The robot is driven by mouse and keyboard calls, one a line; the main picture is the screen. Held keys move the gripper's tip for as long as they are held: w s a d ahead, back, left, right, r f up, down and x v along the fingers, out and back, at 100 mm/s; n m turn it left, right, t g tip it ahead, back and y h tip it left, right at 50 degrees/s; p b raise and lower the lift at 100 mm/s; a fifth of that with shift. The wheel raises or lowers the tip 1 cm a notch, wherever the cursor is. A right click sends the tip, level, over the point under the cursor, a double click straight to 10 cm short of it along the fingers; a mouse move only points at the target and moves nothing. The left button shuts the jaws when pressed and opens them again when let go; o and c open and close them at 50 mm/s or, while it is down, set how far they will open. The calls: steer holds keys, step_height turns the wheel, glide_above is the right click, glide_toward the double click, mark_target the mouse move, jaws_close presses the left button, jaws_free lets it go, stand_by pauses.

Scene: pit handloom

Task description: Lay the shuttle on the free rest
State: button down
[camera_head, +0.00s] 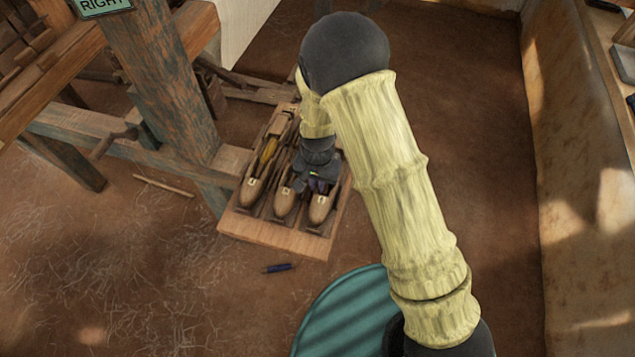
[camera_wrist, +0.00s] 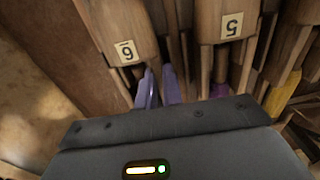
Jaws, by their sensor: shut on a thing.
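My gripper (camera_head: 318,182) is over the right side of a wooden rack (camera_head: 270,236) in the head view, shut on the right-hand shuttle (camera_head: 321,209). In the wrist view this shuttle (camera_wrist: 117,33) has a tag that reads like 6, and purple shows at its open middle. A middle shuttle (camera_head: 286,204), tagged like 5 in the wrist view (camera_wrist: 225,22), lies beside it. A left shuttle (camera_head: 250,190) carries yellow yarn. My gripper hides much of the middle and right shuttles. I cannot tell whether the held one touches the rack.
A worn loom post (camera_head: 165,85) and beam (camera_head: 90,128) stand close left of the rack. An earthen wall (camera_head: 575,180) runs along the right. Floor between rack and wall is clear.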

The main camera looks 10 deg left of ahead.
steer(key=shift+f, duration=0.1)
steer(key=c, duration=1.5)
jaws_free()
steer(key=shift+c, duration=0.2)
step_height(320, 180, up, 12)
